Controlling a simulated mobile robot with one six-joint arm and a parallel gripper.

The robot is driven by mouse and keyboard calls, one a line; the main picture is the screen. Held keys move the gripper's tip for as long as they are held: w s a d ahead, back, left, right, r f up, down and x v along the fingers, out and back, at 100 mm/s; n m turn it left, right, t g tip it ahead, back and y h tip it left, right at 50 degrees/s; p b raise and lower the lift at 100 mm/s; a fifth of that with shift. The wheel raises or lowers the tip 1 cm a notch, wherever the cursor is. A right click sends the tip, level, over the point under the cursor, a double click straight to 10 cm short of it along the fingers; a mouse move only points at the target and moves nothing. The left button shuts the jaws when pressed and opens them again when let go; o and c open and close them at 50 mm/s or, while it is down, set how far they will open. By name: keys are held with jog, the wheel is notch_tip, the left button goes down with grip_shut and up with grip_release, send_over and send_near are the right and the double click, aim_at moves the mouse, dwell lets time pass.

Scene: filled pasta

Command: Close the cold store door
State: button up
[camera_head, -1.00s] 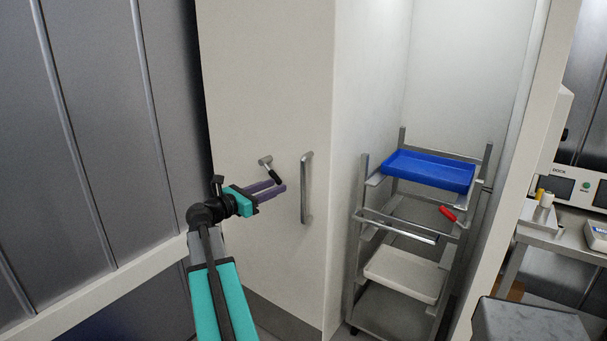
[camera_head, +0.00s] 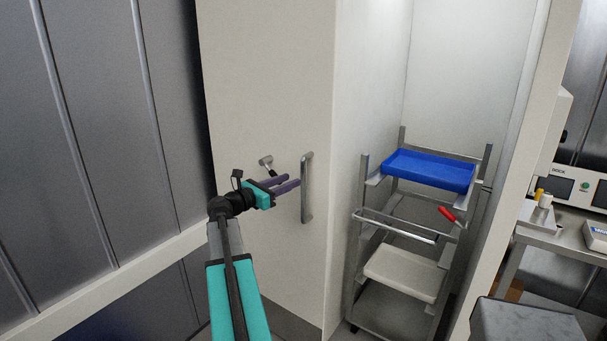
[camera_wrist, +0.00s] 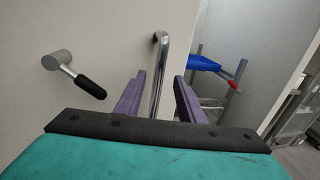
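The white cold store door (camera_head: 265,80) stands open at the left of the cold store interior (camera_head: 455,70). Its upright metal bar handle (camera_head: 307,190) is near the door's right edge. A lever latch (camera_head: 266,163) with a black grip is left of the handle and partly behind my gripper. My gripper (camera_head: 293,181) is just left of the bar, its two purple fingers apart. In the wrist view the bar handle (camera_wrist: 160,65) shows in the gap between the fingers (camera_wrist: 161,80). I cannot tell whether the fingers touch it.
A metal rack (camera_head: 362,235) stands inside the cold store, with a blue tray (camera_head: 430,170) on top and a white tray (camera_head: 405,275) lower. A red-handled lever (camera_head: 447,213) shows by the rack. Grey wall panels (camera_head: 100,120) are at left. A bench (camera_head: 545,235) is at right.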

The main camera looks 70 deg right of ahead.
jog(key=p+x, duration=0.1)
jog(key=x, duration=0.7)
jog(key=shift+p, duration=0.35)
jog(key=shift+c, duration=0.2)
grip_shut()
